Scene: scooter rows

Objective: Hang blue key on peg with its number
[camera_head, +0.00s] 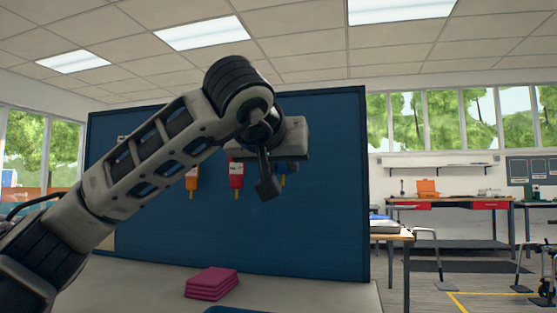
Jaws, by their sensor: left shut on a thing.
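A blue key (283,180) shows in the head view just right of my left gripper's dark finger, mostly hidden by the gripper. It is level with two other hanging keys against the dark blue board (330,230). My left gripper (269,187) is in front of the board and is shut on the blue key. I cannot tell whether the key touches a peg. The peg behind it and any number are hidden. My right gripper is not in view.
An orange key (192,178) and a red key (236,174) hang on the board to the left. A stack of pink cloths or pads (211,284) lies on the pale table (330,293) below. A workbench (450,202) stands far right.

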